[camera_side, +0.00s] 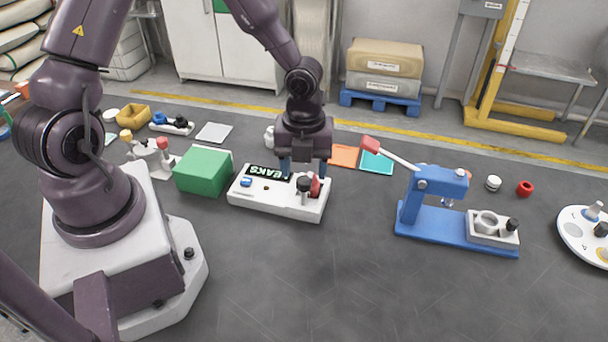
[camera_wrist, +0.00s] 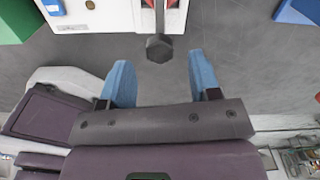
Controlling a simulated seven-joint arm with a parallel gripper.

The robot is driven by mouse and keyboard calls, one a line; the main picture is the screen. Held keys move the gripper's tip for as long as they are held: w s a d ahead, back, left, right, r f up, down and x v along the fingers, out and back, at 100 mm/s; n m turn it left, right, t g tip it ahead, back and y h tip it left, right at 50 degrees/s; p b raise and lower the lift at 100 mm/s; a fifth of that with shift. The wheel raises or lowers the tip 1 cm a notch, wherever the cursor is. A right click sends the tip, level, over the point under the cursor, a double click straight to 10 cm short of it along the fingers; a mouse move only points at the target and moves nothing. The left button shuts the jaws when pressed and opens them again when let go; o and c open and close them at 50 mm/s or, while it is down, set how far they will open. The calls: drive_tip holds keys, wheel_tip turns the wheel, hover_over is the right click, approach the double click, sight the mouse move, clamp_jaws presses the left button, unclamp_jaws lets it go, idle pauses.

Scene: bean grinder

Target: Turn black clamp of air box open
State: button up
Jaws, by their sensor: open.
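The air box is a low white box (camera_side: 262,199) with a black label in the middle of the side view. A black clamp (camera_side: 303,185) with a dark rounded end stands near its right end, beside a red part (camera_side: 315,187). My gripper (camera_side: 304,171) is at the back of the box, with its blue fingers apart and nothing held. In the wrist view the black clamp's hexagonal end (camera_wrist: 159,48) sits just beyond and between the open fingertips (camera_wrist: 160,60), apparently not touching them. The air box (camera_wrist: 110,17) is cut off at the top edge.
A green box (camera_side: 203,171) is close to the air box's left. A blue press (camera_side: 430,212) with a red-tipped lever stands to the right. Orange (camera_side: 345,156) and teal (camera_side: 377,162) flat pieces lie behind. The floor in front is clear.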

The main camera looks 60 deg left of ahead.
sight(307, 186)
drive_tip(key=shift+f, duration=1.35)
drive_tip(key=c, duration=0.9)
